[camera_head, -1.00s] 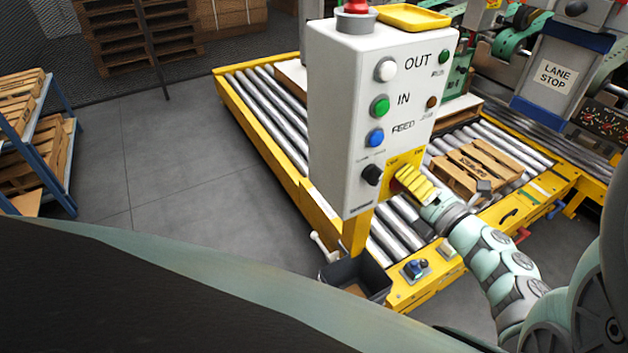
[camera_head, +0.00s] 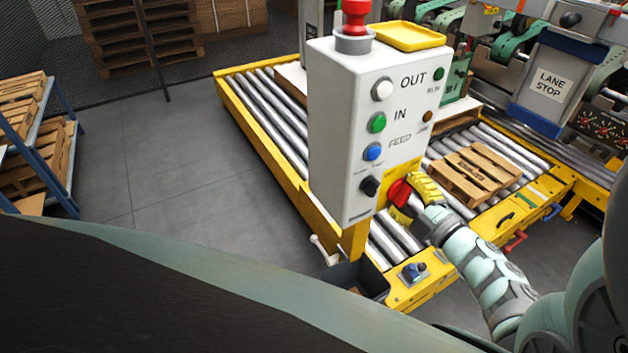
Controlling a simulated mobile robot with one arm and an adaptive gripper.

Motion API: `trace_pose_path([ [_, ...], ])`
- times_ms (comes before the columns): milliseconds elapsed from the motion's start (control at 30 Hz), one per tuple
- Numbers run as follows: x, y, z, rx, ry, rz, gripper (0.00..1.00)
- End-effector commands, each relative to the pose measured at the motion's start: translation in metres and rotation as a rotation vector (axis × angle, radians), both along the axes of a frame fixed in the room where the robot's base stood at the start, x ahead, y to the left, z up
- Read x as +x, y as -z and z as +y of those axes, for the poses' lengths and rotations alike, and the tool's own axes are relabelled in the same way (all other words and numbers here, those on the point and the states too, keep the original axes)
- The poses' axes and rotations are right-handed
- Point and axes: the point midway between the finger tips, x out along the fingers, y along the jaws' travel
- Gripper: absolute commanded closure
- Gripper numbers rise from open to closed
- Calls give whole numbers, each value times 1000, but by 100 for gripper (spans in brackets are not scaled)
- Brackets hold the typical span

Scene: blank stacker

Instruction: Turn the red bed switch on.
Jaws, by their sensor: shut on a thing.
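The red bed switch (camera_head: 399,192) is a red handle on a yellow plate (camera_head: 404,172) at the lower right of the white control box's front. My gripper (camera_head: 414,192), with yellow ribbed finger pads, is shut on the red switch from the right. The pads and wrist hide part of the handle, so its exact setting is hard to read.
The white control box (camera_head: 340,130) carries white, green and blue buttons, a black knob (camera_head: 369,187) just left of the switch and a red mushroom button (camera_head: 356,14) on top. A roller conveyor with a wooden pallet (camera_head: 470,172) lies behind. A dark bin (camera_head: 362,277) stands below.

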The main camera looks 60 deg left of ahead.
Motion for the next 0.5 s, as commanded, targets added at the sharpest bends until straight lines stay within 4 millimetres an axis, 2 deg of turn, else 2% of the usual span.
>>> trace_pose_path([
  [200,-2,-2,1,13,-3,185,77],
  [500,-2,0,1,29,-4,356,77],
])
